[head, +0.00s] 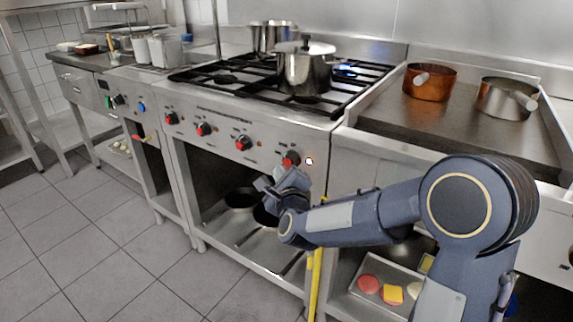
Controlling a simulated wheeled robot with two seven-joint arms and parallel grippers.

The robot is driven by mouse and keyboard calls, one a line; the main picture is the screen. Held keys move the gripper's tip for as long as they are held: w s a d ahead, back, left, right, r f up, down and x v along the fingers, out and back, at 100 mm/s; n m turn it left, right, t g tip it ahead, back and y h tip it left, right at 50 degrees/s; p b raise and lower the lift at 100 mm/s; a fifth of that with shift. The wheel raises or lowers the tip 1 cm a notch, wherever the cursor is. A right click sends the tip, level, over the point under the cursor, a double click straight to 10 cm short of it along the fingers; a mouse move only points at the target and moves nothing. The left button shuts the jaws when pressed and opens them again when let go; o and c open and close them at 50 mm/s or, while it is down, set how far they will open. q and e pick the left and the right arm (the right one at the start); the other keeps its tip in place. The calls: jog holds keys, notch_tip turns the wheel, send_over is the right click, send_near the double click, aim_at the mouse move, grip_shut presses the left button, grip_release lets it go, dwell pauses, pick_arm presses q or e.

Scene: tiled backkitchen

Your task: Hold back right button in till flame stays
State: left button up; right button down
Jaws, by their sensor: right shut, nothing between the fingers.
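The gas stove front panel (225,137) carries a row of red-and-black knobs, the rightmost knob (291,158) nearest my arm. A small bright button (309,161) sits just right of that knob. A blue flame (346,70) shows at the back right burner, behind the lidded pot. My right gripper (276,179) is shut and empty, just below the rightmost knob and in front of the panel. Whether it touches the knob or panel I cannot tell. The button is not covered by it. My left gripper is out of view.
A lidded steel pot (304,70) stands on the front right of the grates, another pot (274,38) behind. A copper pot (430,82) and a steel pan (506,98) stand on the right counter. A food tray (372,299) lies below. The tiled floor (100,235) at left is clear.

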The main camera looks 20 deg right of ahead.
jog(key=s+a, duration=0.2)
jog(key=a, duration=0.1)
jog(key=shift+s+a+b, duration=0.3)
jog(key=shift+s, duration=0.1)
jog(key=s+d+f+n+g+y, duration=0.2)
jog(key=s+f+n+g, duration=0.15)
jog(key=s+n, duration=0.6)
jog(key=s+d+f+n+g+y, duration=0.15)
jog(key=s+n+g, duration=0.4)
jog(key=s, duration=0.75)
jog(key=s+d+f+n+g+y, duration=0.1)
jog(key=s+f+n+g+y, duration=0.15)
jog(key=s+n, duration=0.8)
notch_tip(320, 180, up, 28)
jog(key=p, duration=2.8)
jog(key=shift+s+f, duration=0.15)
jog(key=shift+s, duration=0.1)
